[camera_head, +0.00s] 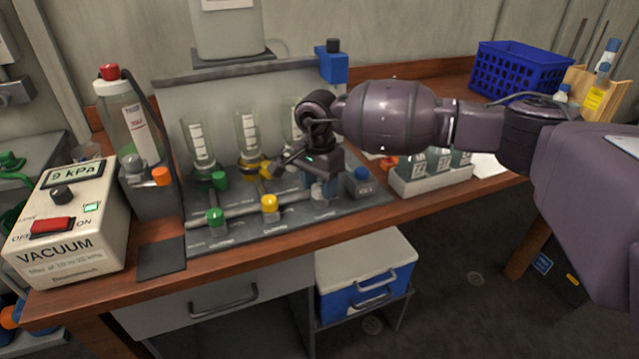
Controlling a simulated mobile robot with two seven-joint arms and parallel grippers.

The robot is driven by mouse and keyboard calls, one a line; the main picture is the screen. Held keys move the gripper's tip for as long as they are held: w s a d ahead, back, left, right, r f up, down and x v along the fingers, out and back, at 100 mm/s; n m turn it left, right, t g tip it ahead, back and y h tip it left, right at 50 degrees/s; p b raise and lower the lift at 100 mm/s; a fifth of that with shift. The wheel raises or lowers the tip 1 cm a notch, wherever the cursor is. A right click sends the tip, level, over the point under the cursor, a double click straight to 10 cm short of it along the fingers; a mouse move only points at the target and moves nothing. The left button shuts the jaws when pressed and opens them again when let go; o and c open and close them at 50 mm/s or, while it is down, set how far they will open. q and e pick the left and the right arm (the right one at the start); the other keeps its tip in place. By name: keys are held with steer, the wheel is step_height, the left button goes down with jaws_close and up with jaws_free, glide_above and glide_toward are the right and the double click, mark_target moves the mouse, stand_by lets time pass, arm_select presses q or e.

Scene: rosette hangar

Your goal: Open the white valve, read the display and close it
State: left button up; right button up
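The manifold (228,236) is a grey station on the bench with glass funnels, green valves (214,216) and yellow valves (269,203). Whether the fingers are open or shut is hidden. The vacuum box (28,262) at left has a display (77,175) reading 9 kPa. My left gripper is out of view.
A bottle with a red cap (125,115) stands behind the vacuum box. A rack of dark bottles (430,181) and a blue basket (520,72) are on the right. A blue-and-white cooler (365,270) sits below the bench. A dark pad (162,258) lies bare at the front.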

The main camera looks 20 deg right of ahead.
mark_target(319, 186)
steer(key=shift+o, duration=1.1)
steer(key=shift+r, duration=0.15)
step_height(319, 186, up, 10)
steer(key=p, duration=0.1)
steer(key=shift+r, duration=0.25)
steer(key=shift+w, duration=0.1)
